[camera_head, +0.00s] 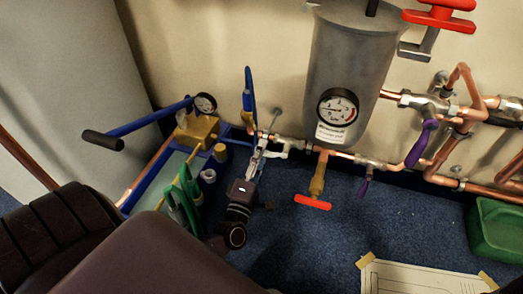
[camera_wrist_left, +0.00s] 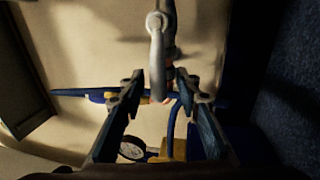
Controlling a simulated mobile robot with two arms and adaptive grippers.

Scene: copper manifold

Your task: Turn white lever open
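The white lever (camera_head: 283,146) sits on the copper pipe, left of the grey tank. It hangs down as a pale rounded bar in the left wrist view (camera_wrist_left: 157,60). My left gripper (camera_head: 259,157) is at the lever's left side in the head view. In the left wrist view the two fingers (camera_wrist_left: 160,105) are spread apart, and the lever's lower end lies between their tips with gaps on both sides. I cannot tell whether either finger touches it. My right gripper is not in view.
A blue lever (camera_head: 249,92) stands close left of the white one. A red-handled valve (camera_head: 313,202) and purple levers (camera_head: 421,143) are to the right. A blue pump (camera_head: 150,118) with a gauge stands left. A green bin (camera_head: 497,228) is at the right edge.

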